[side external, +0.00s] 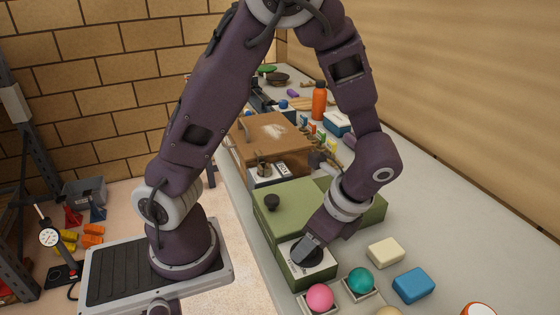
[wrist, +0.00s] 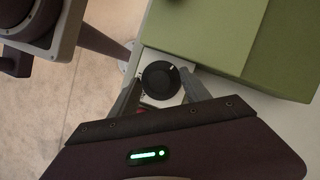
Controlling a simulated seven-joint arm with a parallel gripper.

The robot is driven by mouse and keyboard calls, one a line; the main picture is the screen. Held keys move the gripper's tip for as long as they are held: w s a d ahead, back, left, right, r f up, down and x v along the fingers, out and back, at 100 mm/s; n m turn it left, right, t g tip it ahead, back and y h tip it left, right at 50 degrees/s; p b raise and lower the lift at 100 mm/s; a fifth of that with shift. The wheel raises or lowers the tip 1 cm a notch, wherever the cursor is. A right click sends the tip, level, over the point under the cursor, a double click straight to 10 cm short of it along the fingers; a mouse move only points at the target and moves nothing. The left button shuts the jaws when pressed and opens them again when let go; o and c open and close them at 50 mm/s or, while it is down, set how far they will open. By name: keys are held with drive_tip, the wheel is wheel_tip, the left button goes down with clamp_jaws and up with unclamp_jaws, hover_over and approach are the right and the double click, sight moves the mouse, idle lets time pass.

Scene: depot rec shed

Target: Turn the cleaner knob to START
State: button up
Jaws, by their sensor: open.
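The green cleaner (side external: 285,215) stands on the bench with a pale panel (side external: 318,268) at its near end. In the wrist view a round black knob (wrist: 160,80) sits on that pale panel, with a white mark on its upper right edge. My gripper (wrist: 162,86) is open, with one finger on each side of the knob; whether they touch it I cannot tell. In the side view my gripper (side external: 307,250) points down at the panel and hides most of the knob. The panel lettering is too small or covered to read.
Pink (side external: 319,297) and teal (side external: 360,281) balls in small trays, a cream block (side external: 386,252) and a blue block (side external: 413,286) lie near the gripper. A brown box (side external: 270,132) stands behind.

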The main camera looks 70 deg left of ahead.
drive_tip(key=m+t, duration=0.1)
drive_tip(key=m, duration=0.2)
drive_tip(key=shift+s+d, duration=0.1)
drive_tip(key=shift+s, duration=0.05)
drive_tip(key=s+v, duration=0.1)
drive_tip(key=v, duration=0.7)
wheel_tip(320, 180, up, 7)
drive_tip(key=n+t+h, duration=0.3)
drive_tip(key=n+h, duration=0.1)
drive_tip(key=n, duration=0.3)
hover_over(316, 262)
drive_tip(key=s+a, duration=0.2)
drive_tip(key=s, duration=0.1)
drive_tip(key=shift+s+a+r+n+t, duration=0.2)
drive_tip(key=shift+s+r+n+t, duration=0.5)
drive_tip(key=shift+n, duration=0.85)
drive_tip(key=shift+s+a+r+n+t, duration=0.2)
drive_tip(key=shift+s+r+n+t, duration=0.45)
drive_tip(key=shift+n, duration=0.85)
drive_tip(key=shift+s+a+r+n+t, duration=0.25)
drive_tip(key=shift+r+n+t, duration=0.2)
drive_tip(key=shift+r+n, duration=0.8)
drive_tip(key=shift+f+n, duration=0.3)
drive_tip(key=shift+f, duration=0.05)
drive_tip(key=shift+c, duration=0.4)
